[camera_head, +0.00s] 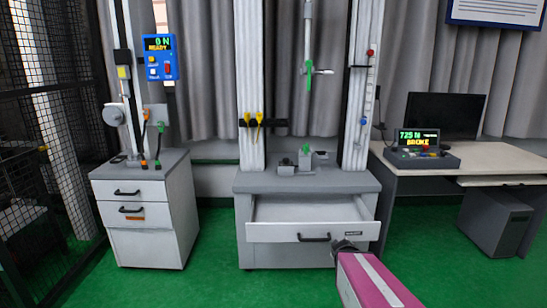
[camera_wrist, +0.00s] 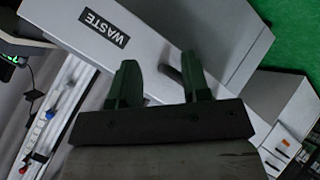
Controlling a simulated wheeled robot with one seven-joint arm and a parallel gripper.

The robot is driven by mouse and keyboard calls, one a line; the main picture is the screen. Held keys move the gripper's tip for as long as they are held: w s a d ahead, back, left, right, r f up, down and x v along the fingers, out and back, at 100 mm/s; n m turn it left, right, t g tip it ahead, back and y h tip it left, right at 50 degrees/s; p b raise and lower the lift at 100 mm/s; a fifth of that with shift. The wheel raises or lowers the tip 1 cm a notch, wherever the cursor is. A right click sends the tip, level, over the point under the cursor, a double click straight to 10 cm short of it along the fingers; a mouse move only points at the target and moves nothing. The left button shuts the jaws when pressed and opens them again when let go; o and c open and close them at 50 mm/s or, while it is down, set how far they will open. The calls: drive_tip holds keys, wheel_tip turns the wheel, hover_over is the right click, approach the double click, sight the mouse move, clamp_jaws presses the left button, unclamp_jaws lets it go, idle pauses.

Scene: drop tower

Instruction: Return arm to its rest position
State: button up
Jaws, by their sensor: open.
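My arm, pink with a white stripe, reaches in from the lower right of the head view. My gripper (camera_head: 345,246) is at the front right of the pulled-out drawer (camera_head: 280,232), close to its front panel. In the wrist view, the two dark green fingers of my gripper (camera_wrist: 158,66) stand apart with nothing between them. The drawer front with its "WASTE" label (camera_wrist: 104,28) lies beyond the fingers. I cannot tell whether the fingers touch it. The visible part of the drawer's inside looks empty.
The drop tower (camera_head: 252,90) stands on the grey cabinet. A small cabinet (camera_head: 148,230) with a blue "READY" box (camera_head: 161,57) is at left. A desk (camera_head: 480,166) at right carries a "725 N BROKE" display (camera_head: 418,141) and a monitor (camera_head: 447,115). Green floor in front is clear.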

drive_tip(key=s+a+r+m+g+y, duration=0.1)
drive_tip(key=s+a+m+g+y, duration=0.2)
drive_tip(key=s+a+m+g, duration=0.4)
drive_tip(key=s+a+g, duration=0.2)
drive_tip(key=s+g, duration=0.1)
drive_tip(key=s, duration=0.1)
drive_tip(key=shift+a+m, duration=0.35)
drive_tip(key=shift+m, duration=0.05)
